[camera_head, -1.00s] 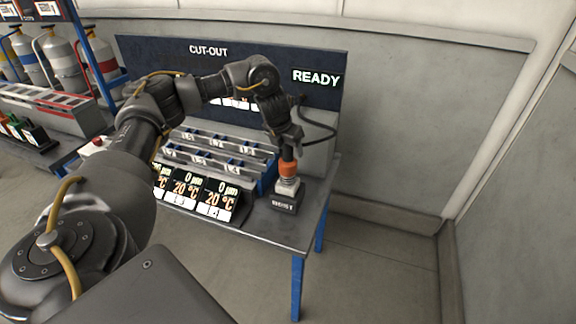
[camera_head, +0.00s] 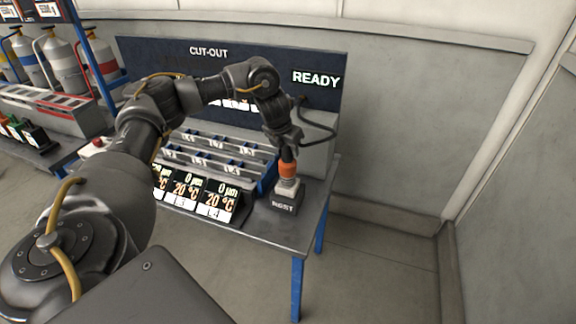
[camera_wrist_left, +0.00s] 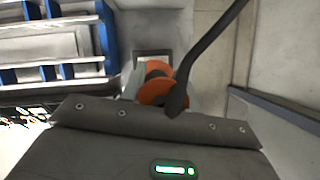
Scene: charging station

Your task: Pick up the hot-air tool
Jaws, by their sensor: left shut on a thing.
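The hot-air tool (camera_head: 288,169), with an orange band and a pale lower end, stands upright on the block marked REST (camera_head: 286,203) at the right end of the table. My left gripper (camera_head: 286,150) is at the tool's upper part from above and is shut on it. In the left wrist view the tool's orange part (camera_wrist_left: 157,90) shows just beyond the gripper body, with its dark cable (camera_wrist_left: 210,45) running up to the right. My right gripper is not in view.
A blue slotted rack (camera_head: 215,155) and several displays reading 20 °C (camera_head: 187,187) stand left of the tool on the table (camera_head: 270,232). The dark board marked READY (camera_head: 320,100) stands behind. Gas cylinders (camera_head: 60,60) are at far left. The floor to the right is clear.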

